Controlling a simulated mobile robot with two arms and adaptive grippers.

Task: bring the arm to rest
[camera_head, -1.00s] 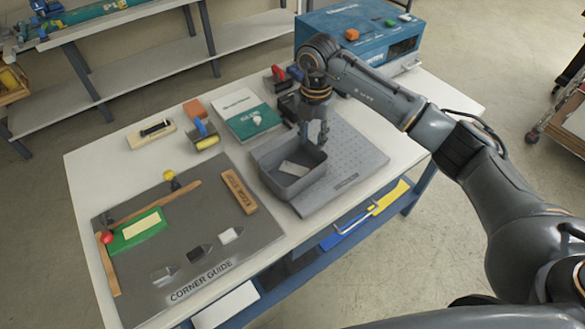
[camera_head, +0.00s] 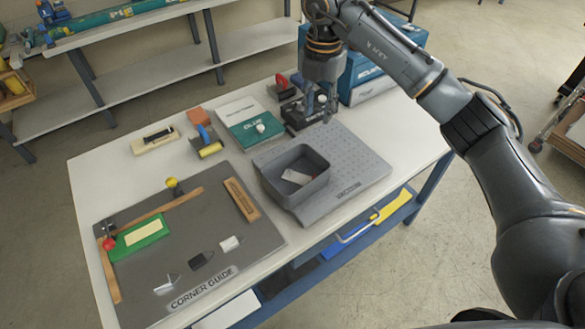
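My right gripper (camera_head: 321,108) hangs from my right arm, pointing down above the back of the table (camera_head: 92,178). It looks empty, with its fingers apart. It is above and behind the grey bin (camera_head: 318,181), in front of the blue machine (camera_head: 374,88) in this view. A small pale piece (camera_head: 297,177) lies inside the bin. My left gripper is not in view.
The bin stands on a grey perforated plate (camera_head: 362,172). A corner guide board (camera_head: 215,225) with a green block (camera_head: 138,236) lies at the left. A teal-and-white glue box (camera_head: 249,127), a roller (camera_head: 209,148) and a dark block (camera_head: 305,116) stand behind. Shelving (camera_head: 150,82) is at the back.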

